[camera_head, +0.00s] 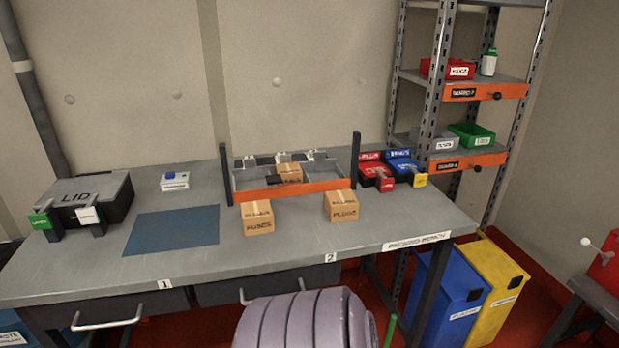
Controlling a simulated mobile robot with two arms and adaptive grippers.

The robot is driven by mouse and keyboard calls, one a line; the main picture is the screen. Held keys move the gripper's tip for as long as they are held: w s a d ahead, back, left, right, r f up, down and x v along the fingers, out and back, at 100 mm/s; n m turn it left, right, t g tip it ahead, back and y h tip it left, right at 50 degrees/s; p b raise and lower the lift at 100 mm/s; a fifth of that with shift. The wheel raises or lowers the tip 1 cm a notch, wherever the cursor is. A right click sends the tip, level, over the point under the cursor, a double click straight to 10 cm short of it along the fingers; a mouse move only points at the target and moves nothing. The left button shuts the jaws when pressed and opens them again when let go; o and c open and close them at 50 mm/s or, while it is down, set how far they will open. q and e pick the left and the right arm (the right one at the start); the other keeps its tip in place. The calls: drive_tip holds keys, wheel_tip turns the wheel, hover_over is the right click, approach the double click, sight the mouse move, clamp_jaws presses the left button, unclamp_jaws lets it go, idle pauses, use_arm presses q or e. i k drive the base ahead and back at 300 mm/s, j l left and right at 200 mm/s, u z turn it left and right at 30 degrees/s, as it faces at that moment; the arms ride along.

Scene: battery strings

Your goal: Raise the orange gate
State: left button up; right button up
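The orange gate (292,191) is a long horizontal bar between two dark upright posts (225,174) and (355,160) on the grey workbench. It sits low, near the bench top, well below the post tops. It runs across the front of a grey tray or bay (243,180) that holds a cardboard box (290,173) and some small grey and dark parts. Part of the bay's contents is hidden behind the bar. Neither of my grippers shows in the head view.
Two cardboard boxes, fuses (257,218) and another (340,207), stand before the gate. A dark LID case (90,198), blue mat (172,230) and small white device (175,181) are left; red and blue bins (377,172) are right. The front bench edge is clear.

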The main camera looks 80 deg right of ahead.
sight(273, 192)
drive_tip(key=z, duration=2.45)
drive_tip(key=i+j+u, duration=0.25)
drive_tip(key=j+u, duration=0.25)
drive_tip(key=j, duration=0.25)
drive_tip(key=i+l, duration=0.05)
